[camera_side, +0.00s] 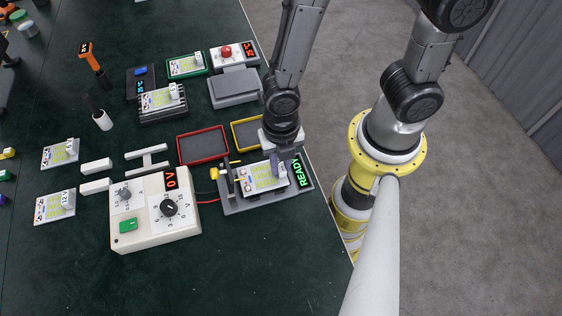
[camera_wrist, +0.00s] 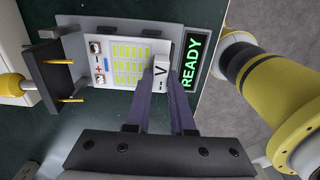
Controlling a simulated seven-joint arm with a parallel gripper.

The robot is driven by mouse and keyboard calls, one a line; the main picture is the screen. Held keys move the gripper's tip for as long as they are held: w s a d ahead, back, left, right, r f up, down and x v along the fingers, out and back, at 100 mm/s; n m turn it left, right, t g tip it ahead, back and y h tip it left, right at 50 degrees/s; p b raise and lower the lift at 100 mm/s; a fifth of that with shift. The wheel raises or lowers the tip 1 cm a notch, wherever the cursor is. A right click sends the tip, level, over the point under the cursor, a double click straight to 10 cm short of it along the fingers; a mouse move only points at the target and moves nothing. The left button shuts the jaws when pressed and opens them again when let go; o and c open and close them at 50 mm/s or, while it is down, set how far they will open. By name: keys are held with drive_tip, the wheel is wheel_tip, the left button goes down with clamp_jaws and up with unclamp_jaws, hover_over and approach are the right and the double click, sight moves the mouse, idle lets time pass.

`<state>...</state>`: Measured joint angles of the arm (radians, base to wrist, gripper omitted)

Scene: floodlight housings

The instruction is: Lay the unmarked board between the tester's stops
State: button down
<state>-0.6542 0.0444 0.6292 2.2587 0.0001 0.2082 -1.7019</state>
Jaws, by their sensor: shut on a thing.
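The tester (camera_side: 229,208) is a grey fixture near the table's right edge, with a green READY display (camera_wrist: 191,61) and a dark block with yellow pins (camera_wrist: 48,62). The unmarked board (camera_wrist: 127,52) is white with yellow LED patches; its white block (camera_wrist: 160,68) shows only dashes and a V. My gripper (camera_wrist: 162,77) is shut on this block, at the board's display-side end. The board is over the tester's bed, between the pin block and the display, and looks level. I cannot tell whether it touches the bed; the fingers hide part of its edge.
A control box (camera_side: 150,220) reading 0 V stands left of the tester, joined by a red wire. Empty red (camera_side: 203,161) and yellow (camera_side: 237,140) trays lie behind. A 12 V board (camera_side: 50,208) and another board (camera_side: 56,155) lie far left.

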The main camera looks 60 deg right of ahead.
drive_tip(key=shift+f, duration=0.7)
idle(1.1)
drive_tip(key=c, duration=0.7)
unclamp_jaws()
drive_tip(key=w+d+r+m+t, duration=0.1)
drive_tip(key=w+d+r+m, duration=0.1)
drive_tip(key=r, duration=0.8)
drive_tip(key=w+d+r+m+t, duration=0.1)
drive_tip(key=d+r, duration=0.2)
drive_tip(key=r, duration=0.6)
drive_tip(key=s+d+r+m+t, duration=0.1)
drive_tip(key=d+r+m, duration=0.3)
drive_tip(key=m, duration=0.8)
drive_tip(key=s+d+r+m+t, duration=0.2)
drive_tip(key=s+d+r+m, duration=0.2)
drive_tip(key=m, duration=0.8)
drive_tip(key=shift+d+r+t, duration=0.15)
drive_tip(key=shift+d+t, duration=0.15)
drive_tip(key=shift+d, duration=0.35)
